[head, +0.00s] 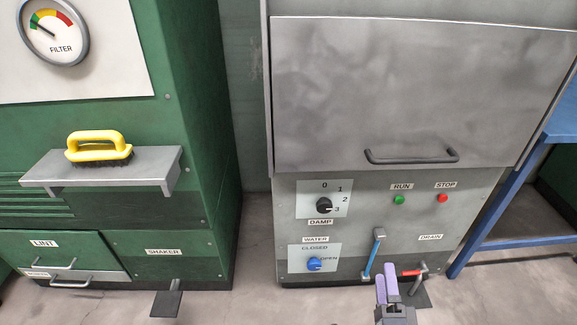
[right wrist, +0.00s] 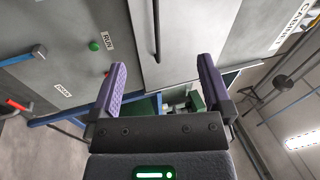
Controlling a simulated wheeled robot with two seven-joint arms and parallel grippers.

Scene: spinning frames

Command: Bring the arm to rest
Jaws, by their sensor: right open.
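My right gripper (head: 387,291) is at the bottom of the head view, in front of the grey machine (head: 350,235) and near its red drain handle (head: 412,272). In the right wrist view its two purple fingers (right wrist: 160,85) stand wide apart with nothing between them. The gripper looks past the machine's front, with the green run button (right wrist: 95,46) and the red handle (right wrist: 17,104) off to the left. My left gripper is not in view.
The machine carries a damp dial (head: 323,205), a blue water knob (head: 314,264), a blue lever (head: 372,255) and a red stop button (head: 442,198). A yellow brush (head: 97,147) lies on the green machine's shelf (head: 150,168). A blue table (head: 562,120) stands right.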

